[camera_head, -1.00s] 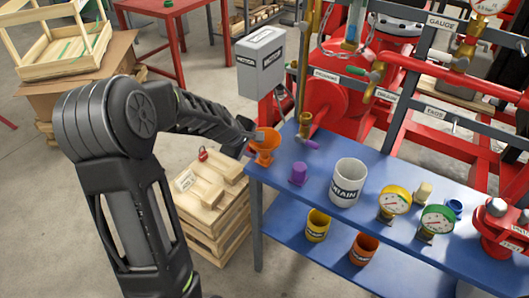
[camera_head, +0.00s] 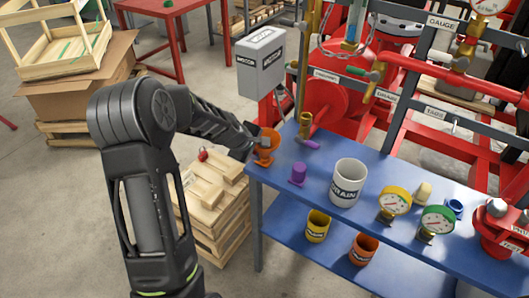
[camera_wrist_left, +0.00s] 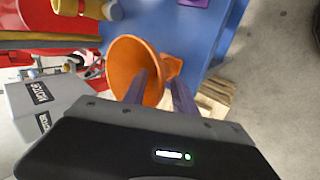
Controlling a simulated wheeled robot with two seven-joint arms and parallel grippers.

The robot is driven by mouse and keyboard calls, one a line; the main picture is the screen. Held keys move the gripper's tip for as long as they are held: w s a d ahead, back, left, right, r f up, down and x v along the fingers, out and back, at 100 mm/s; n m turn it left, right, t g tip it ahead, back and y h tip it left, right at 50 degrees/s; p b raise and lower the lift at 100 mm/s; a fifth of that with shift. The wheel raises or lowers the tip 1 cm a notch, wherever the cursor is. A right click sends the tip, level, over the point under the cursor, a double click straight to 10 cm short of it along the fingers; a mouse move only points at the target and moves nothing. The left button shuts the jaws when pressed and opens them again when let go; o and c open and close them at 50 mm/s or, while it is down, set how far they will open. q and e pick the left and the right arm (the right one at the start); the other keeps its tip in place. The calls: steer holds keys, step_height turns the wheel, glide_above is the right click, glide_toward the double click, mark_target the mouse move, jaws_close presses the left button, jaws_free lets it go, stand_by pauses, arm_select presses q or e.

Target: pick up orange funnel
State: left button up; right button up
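The orange funnel (camera_head: 266,158) stands at the near-left corner of the blue table (camera_head: 300,195). My left gripper (camera_head: 264,145) is at the funnel's mouth and partly hides it. In the left wrist view the funnel (camera_wrist_left: 124,62) shows its wide mouth towards the camera. The two fingers of my left gripper (camera_wrist_left: 160,88) are apart there. One finger overlaps the mouth and the other lies beyond the rim, with the funnel's wall between them. A gap shows between fingers and wall; contact cannot be told. My right gripper is in neither view.
A purple piece (camera_head: 298,174) and a white DRAIN mug (camera_head: 347,181) stand right of the funnel. Two gauges (camera_head: 395,202) are farther right. A grey MOTOR box (camera_head: 262,62) rises behind. Wooden crates (camera_head: 215,205) are stacked left of the table. Cups sit on the lower shelf.

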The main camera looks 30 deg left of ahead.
arm_select(q)
jaws_close()
stand_by(0.3)
stand_by(0.3)
steer(key=shift+r, duration=0.6)
step_height(320, 180, up, 9)
steer(key=shift+f+p, duration=0.1)
steer(key=shift+p, duration=0.95)
